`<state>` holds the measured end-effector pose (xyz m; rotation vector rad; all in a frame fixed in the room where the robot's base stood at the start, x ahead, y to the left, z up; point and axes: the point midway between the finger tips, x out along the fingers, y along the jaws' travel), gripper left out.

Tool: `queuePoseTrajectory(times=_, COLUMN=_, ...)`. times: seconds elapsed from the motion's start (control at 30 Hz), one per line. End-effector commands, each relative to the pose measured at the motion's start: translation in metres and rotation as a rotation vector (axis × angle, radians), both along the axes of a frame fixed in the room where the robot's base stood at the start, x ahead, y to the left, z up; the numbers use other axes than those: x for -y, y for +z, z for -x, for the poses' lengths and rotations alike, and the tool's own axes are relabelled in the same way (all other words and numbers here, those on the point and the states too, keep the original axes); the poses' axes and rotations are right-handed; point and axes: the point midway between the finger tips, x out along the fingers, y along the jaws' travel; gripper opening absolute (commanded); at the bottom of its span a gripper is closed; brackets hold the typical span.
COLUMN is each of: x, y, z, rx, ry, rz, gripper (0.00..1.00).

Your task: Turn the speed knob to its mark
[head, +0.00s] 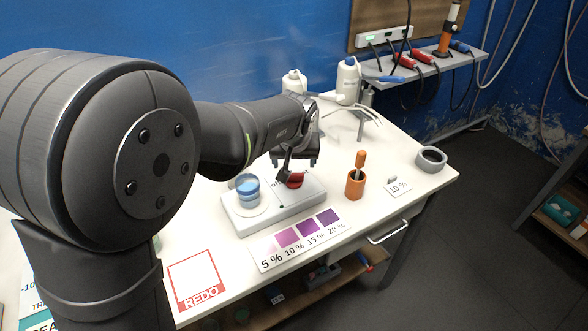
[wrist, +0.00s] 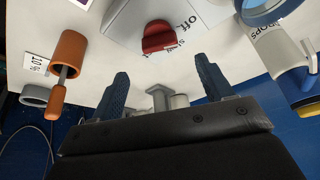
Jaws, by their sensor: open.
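The red speed knob (head: 295,180) sits on the right part of the white stirrer base (head: 234,222). In the wrist view the red knob (wrist: 158,37) shows near the top, with printed "OFF" lettering beside it; the rest of the lettering is partly cut off or hard to read. My gripper (wrist: 160,88) is open and empty, its two blue-grey fingers apart. The knob appears ahead of the gap between the fingertips, apart from them. In the head view my gripper (head: 290,165) hangs over the knob and partly hides it.
A beaker of blue liquid (head: 247,190) stands on the stirrer's left. An orange cup (head: 355,186) with an orange-handled tool stands to the right, near a "10 %" card (head: 398,189) and a grey ring (head: 431,160). A purple color chart (head: 300,240) lies in front. White bottles (head: 347,82) stand behind.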

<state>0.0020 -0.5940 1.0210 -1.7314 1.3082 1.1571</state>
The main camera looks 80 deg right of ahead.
Motion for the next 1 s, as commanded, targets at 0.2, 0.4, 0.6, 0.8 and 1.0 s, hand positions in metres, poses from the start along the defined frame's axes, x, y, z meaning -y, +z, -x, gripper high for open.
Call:
queuePoseTrajectory(times=0.2, x=-0.018, y=0.048, z=0.005, rx=0.000, ry=0.000, rz=0.003, gripper=0.73)
queuePoseTrajectory(times=0.4, x=-0.029, y=0.074, z=0.009, rx=0.000, ry=0.000, rz=0.001, gripper=0.73)
queuePoseTrajectory(times=0.6, x=-0.033, y=0.081, z=0.009, rx=0.000, ry=0.000, rz=0.000, gripper=0.73)
queuePoseTrajectory(times=0.8, x=-0.033, y=0.081, z=0.009, rx=0.001, ry=0.000, rz=0.000, gripper=0.73)
queuePoseTrajectory(times=1.0, x=-0.030, y=0.075, z=0.009, rx=0.000, ry=0.000, rz=-0.002, gripper=0.73)
